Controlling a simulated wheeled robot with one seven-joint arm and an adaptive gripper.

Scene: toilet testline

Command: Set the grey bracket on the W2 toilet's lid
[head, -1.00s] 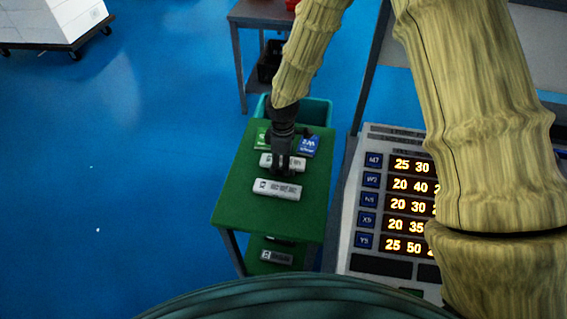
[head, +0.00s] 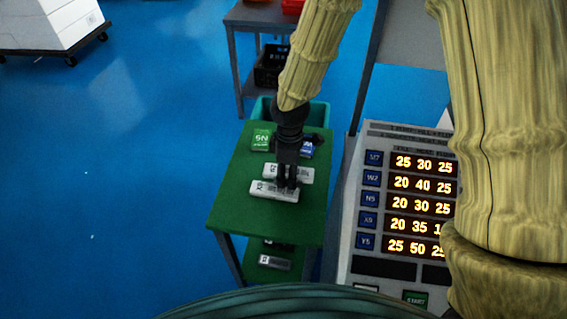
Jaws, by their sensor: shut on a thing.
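My gripper (head: 287,183) points down over the green-topped cart and is shut on the nearer of two pale grey labelled pieces, the grey bracket (head: 265,190). Its fingers hide the right part of the bracket. I cannot tell whether the bracket is touching the cart top or just above it. The second pale grey piece (head: 273,170) lies right behind it, partly covered by my gripper. The W2 toilet and its lid are not in view.
On the green cart top (head: 235,195) are a green box (head: 261,140) and a blue box (head: 308,149), partly hidden. A teal bin (head: 319,113) is behind. A control panel (head: 372,240) with lit numbers stands close on the right. Blue floor is free on the left.

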